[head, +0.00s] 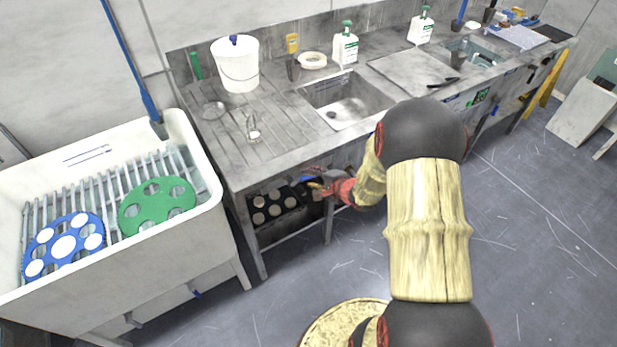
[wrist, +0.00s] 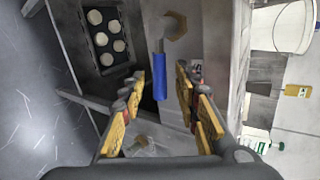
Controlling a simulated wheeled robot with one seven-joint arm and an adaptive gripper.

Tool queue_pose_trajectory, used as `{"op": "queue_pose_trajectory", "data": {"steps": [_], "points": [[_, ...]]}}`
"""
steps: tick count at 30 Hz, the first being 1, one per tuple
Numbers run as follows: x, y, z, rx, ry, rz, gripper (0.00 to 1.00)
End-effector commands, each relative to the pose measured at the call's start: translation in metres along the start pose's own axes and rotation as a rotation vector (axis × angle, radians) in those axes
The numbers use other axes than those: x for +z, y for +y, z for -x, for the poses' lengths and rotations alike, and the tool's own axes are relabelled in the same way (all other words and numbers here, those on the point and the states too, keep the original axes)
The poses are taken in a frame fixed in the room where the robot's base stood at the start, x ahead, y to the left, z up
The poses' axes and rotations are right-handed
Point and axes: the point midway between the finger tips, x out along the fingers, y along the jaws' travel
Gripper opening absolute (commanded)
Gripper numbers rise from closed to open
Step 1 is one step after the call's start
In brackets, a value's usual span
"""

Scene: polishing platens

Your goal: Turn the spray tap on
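A blue lever handle (wrist: 160,76) hangs in the middle of the wrist view, with a brass hex fitting (wrist: 176,27) near its upper end. It looks like the spray tap's lever; a small bit of blue (head: 307,179) shows under the bench front in the head view. My gripper (wrist: 160,80) is open, with one yellow-padded finger on each side of the lever. Gaps show on both sides, and I see no contact. My gripper (head: 318,184) is small and partly merged with the bench front in the head view. The spray outlet cannot be made out.
A black tray of pale discs (head: 250,212) sits on the shelf under the bench. The sink (head: 345,105) is above. A white trough (head: 215,205) with blue and green perforated discs stands left. The bench's front edge and legs are close to my gripper.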

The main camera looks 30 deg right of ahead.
Motion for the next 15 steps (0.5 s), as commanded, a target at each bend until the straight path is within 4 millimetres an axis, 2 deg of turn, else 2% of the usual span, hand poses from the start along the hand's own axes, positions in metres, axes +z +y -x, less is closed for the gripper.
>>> {"op": "queue_pose_trajectory", "data": {"steps": [1,6,12,15], "points": [[-0.002,-0.002,0.012,-0.003,0.003,0.000,0.32],[-0.002,-0.002,0.045,-0.003,0.004,0.000,0.32],[-0.001,0.000,0.074,-0.001,0.003,-0.001,0.32],[-0.001,0.000,0.081,0.000,0.002,-0.001,0.32]]}}
